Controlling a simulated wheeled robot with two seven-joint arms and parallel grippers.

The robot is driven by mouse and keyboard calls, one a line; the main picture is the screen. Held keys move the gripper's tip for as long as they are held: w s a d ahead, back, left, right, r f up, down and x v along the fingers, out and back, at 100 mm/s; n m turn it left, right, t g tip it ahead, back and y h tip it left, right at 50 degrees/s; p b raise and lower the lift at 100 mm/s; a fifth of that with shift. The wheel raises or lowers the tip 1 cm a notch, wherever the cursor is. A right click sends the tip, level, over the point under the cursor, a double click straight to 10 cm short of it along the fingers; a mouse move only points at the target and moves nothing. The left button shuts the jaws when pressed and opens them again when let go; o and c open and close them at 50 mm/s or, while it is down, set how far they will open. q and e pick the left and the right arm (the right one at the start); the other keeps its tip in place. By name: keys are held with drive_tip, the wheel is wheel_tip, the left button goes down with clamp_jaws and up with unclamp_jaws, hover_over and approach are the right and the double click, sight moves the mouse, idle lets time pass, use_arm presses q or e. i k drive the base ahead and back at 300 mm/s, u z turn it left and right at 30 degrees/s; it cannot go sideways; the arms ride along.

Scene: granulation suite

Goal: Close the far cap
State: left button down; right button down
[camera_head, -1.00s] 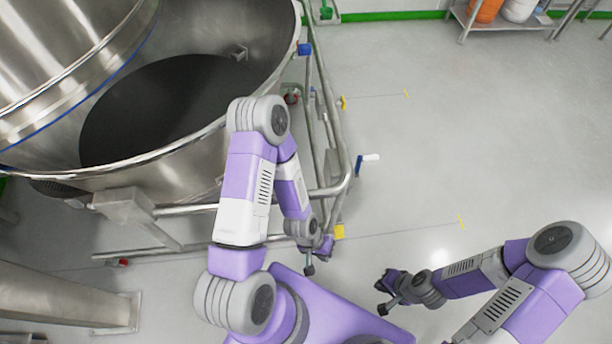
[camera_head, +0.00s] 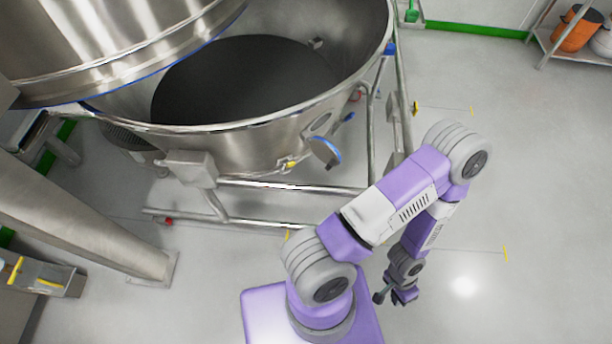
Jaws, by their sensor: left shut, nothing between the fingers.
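A round cap (camera_head: 325,151) with a blue rim stands swung out, open, from the right front wall of the large steel bowl (camera_head: 245,146). A round port (camera_head: 319,124) shows in the wall just above it. I cannot tell whether this is the far cap. My left gripper (camera_head: 391,297) hangs low over the floor, to the right of the cap and nearer to me, well apart from it. It is shut and empty. My right gripper is out of view.
A steel pipe frame (camera_head: 290,187) runs around the bowl's base. A steel lid (camera_head: 120,45) leans over the bowl at upper left. A thick steel column (camera_head: 85,235) stands at left. A shelf (camera_head: 575,55) with an orange container is at far right. The floor on the right is clear.

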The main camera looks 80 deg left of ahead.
sight(326, 151)
drive_tip(key=k, duration=0.65)
drive_tip(key=u, duration=2.25)
drive_tip(key=i, duration=0.25)
drive_tip(key=u, duration=0.1)
